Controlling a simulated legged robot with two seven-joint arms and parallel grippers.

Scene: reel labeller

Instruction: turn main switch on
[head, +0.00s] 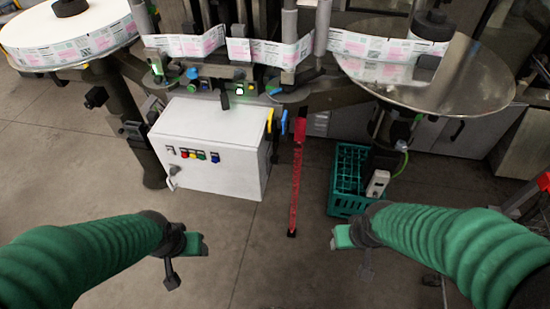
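A white control cabinet (222,145) stands under the labeller. Its front has a row of small coloured controls (193,155), red, blue and yellow among them. A small grey-white fitting (172,178) sits low at the cabinet's left edge. I cannot tell which of these is the main switch or how it is set. My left gripper (187,262) hangs below and in front of the cabinet, apart from it. My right gripper (354,254) is farther right, in front of the green crate. Both seem empty; their finger gaps are not clear.
A green crate (345,207) stands on the floor at right. A red bar (297,180) slopes down beside the cabinet. Label reels on a white disc (65,35) and a grey disc (470,80) overhang both sides. The floor between my grippers is clear.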

